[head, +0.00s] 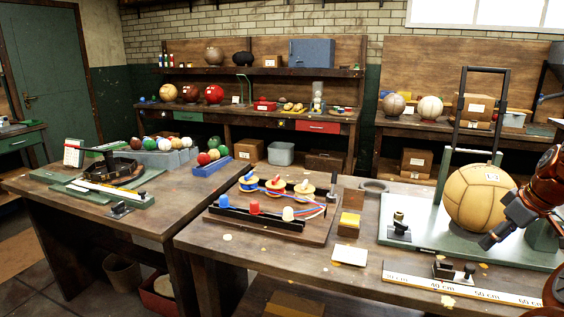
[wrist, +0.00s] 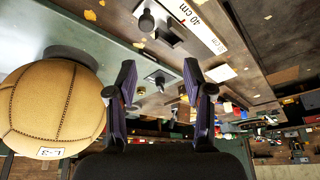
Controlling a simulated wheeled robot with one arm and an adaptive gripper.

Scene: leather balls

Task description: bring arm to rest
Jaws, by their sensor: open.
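My gripper (wrist: 160,85) is open in the wrist view, with its two dark fingers apart and nothing between them. In the head view my gripper (head: 487,241) shows at the right edge, in front of the lower part of a large tan leather ball. The ball (head: 478,190) stands on a green base plate (head: 430,235) and carries a small white label. It also shows at the left of the wrist view (wrist: 50,108), beside the gripper and apart from it, with the label reading L-3.
A black upright frame (head: 457,110) stands behind the ball. A ruler (head: 460,289) and a small clamp (head: 453,270) lie at the bench's front edge. A wooden board (head: 270,225) with coloured spools is left of the plate. Shelves with more balls line the back wall.

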